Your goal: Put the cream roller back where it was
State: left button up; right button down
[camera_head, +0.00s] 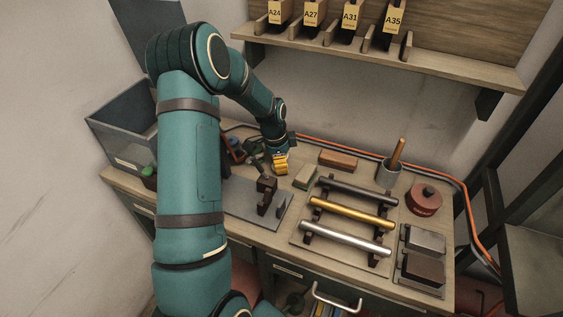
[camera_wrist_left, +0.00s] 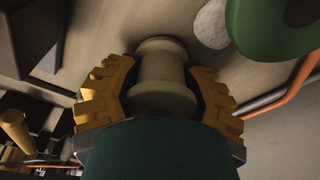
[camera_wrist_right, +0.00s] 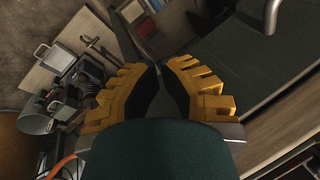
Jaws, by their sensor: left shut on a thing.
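The cream roller (camera_wrist_left: 163,88), a spool shape with a wide rim, sits between the yellow fingers of my left gripper (camera_wrist_left: 162,76) in the left wrist view. The fingers are shut on it from both sides. In the head view my left gripper (camera_head: 280,163) is low over the back of the bench, behind the grey plate with the dark stand (camera_head: 266,190). The roller is hidden there, and I cannot tell whether it touches the bench. My right gripper (camera_wrist_right: 160,72) shows only in its wrist view, empty, with its fingertips close together.
A green ring (camera_wrist_left: 272,28) and a pale round patch (camera_wrist_left: 210,25) lie near the roller. Dark, gold and silver bars (camera_head: 350,213) rest on a rack to the right. A green-topped block (camera_head: 306,177) and a cup (camera_head: 389,171) stand nearby. An orange cable (camera_head: 440,177) runs along the back edge.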

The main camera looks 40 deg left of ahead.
pick_arm(q)
jog(key=shift+f, duration=0.2)
jog(key=o, duration=1.3)
jog(key=shift+r, duration=0.6)
jog(key=r, duration=0.3)
jog(key=s+a+r+p, duration=0.1)
jog(key=r, duration=0.3)
jog(key=r+p, duration=0.1)
jog(key=r, duration=0.3)
jog(key=shift+s+a, duration=0.15)
jog(key=shift+r, duration=0.1)
